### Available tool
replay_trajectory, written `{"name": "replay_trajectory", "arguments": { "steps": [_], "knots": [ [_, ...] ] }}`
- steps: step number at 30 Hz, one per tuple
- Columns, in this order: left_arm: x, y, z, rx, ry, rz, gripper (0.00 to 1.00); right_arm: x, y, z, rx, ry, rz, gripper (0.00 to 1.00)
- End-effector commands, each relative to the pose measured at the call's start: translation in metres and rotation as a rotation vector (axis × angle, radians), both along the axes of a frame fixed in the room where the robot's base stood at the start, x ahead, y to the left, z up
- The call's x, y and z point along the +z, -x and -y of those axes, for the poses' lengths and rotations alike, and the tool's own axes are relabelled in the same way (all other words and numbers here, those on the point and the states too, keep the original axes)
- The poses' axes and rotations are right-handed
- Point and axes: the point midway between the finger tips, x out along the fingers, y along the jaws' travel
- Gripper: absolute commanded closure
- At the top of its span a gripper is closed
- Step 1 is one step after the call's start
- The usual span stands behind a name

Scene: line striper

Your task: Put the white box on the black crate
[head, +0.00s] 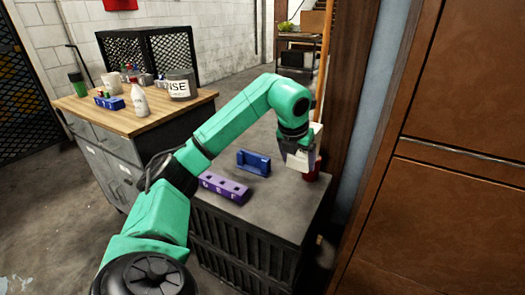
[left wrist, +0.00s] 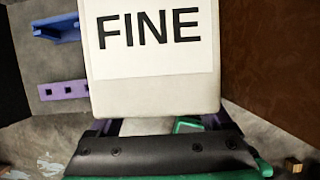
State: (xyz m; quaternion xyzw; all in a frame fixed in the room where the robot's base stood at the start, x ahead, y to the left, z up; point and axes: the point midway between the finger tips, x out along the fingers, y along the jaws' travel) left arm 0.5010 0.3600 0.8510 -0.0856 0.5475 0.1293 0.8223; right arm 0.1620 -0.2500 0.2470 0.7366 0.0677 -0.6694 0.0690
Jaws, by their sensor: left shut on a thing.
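The white box (head: 317,130) is in my left gripper (head: 300,158), above the far right part of the black crate (head: 215,222). In the head view the gripper hides much of the box. In the left wrist view the white box (left wrist: 150,62) fills the upper middle, with a label reading "FINE". The crate's grey top (left wrist: 58,72) shows to its left. I cannot tell whether the box touches the crate top. My right gripper is not in view.
On the crate stand a blue open holder (head: 254,162), a purple block (head: 222,187) with holes, and a red item (head: 314,170) beside the gripper. The crate's front right top is clear. A brown cabinet (head: 450,190) rises close on the right. A wooden-topped bench (head: 130,118) with containers stands left.

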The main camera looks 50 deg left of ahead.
Motion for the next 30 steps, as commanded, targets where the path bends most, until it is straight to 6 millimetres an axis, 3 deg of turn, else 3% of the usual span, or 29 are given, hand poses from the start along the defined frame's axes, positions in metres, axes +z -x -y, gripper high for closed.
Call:
{"name": "replay_trajectory", "arguments": {
  "steps": [4,12,15,25,30],
  "knots": [
    [-0.025,0.002,-0.003,0.045,-0.002,-0.008,0.82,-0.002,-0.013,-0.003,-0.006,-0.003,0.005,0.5],
    [-0.116,0.003,-0.003,0.041,0.001,-0.011,0.82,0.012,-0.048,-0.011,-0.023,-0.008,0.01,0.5],
    [-0.141,0.002,-0.002,0.04,0.002,-0.009,0.82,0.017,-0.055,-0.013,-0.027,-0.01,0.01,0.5],
    [-0.195,0.002,-0.002,0.039,0.002,-0.007,0.82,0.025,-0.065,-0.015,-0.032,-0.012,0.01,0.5],
    [-0.198,0.002,-0.002,0.039,0.002,-0.003,0.81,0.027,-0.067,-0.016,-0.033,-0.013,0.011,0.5]
  ]
}}
